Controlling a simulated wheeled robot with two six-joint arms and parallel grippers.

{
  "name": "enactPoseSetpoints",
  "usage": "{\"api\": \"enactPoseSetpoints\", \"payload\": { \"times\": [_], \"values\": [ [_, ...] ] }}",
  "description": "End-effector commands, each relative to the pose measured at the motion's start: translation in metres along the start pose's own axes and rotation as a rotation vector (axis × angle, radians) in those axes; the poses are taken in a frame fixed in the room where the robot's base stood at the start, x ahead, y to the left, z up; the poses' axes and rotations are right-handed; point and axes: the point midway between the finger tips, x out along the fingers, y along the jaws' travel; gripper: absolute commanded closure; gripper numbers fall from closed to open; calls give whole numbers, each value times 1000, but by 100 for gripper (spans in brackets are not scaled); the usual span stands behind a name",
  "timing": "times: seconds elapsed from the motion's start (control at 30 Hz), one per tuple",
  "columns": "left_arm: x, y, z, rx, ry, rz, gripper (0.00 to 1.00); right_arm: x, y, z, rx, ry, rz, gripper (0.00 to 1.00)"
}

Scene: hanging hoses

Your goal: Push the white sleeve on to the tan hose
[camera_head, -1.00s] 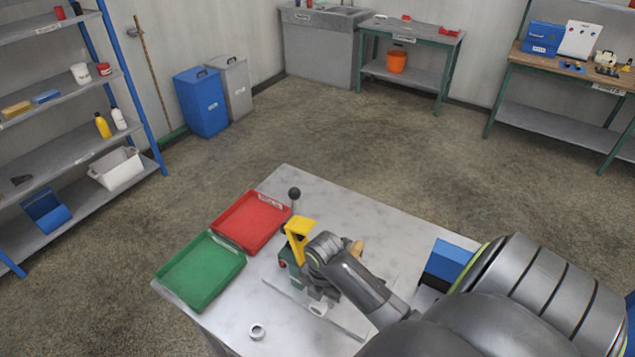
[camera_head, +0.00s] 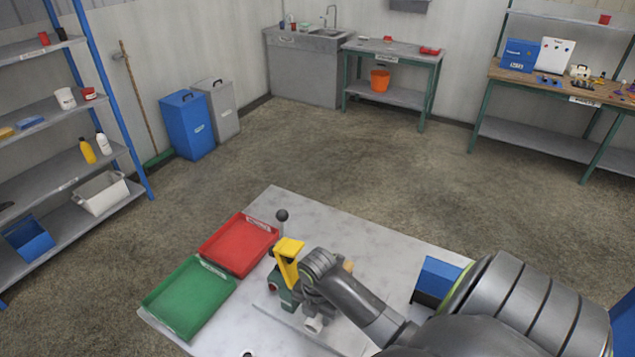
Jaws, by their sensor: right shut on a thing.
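My right gripper (camera_head: 306,304) is low over the table, beside the green and yellow clamp fixture (camera_head: 288,270). It is shut on a small white tubular piece, which looks like the white sleeve (camera_head: 314,325) and shows just below the jaws. A small tan piece, perhaps part of the tan hose (camera_head: 348,266), shows behind my right wrist. My arm hides most of it, and I cannot tell whether sleeve and hose touch. My left gripper is out of view.
A red tray (camera_head: 238,245) and a green tray (camera_head: 187,298) lie at the table's left. A blue box (camera_head: 437,278) is to the right.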

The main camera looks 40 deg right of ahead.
Motion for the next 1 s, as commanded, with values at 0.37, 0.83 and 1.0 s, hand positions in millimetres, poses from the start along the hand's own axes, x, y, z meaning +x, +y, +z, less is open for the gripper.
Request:
{"api": "enactPoseSetpoints", "payload": {
  "times": [0.37,0.83,1.0],
  "values": [
    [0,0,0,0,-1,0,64,0,0,3,0,-1,0,90],
    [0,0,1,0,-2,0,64,0,0,9,0,0,0,90],
    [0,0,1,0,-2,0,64,0,0,9,0,0,0,90]
  ]
}}
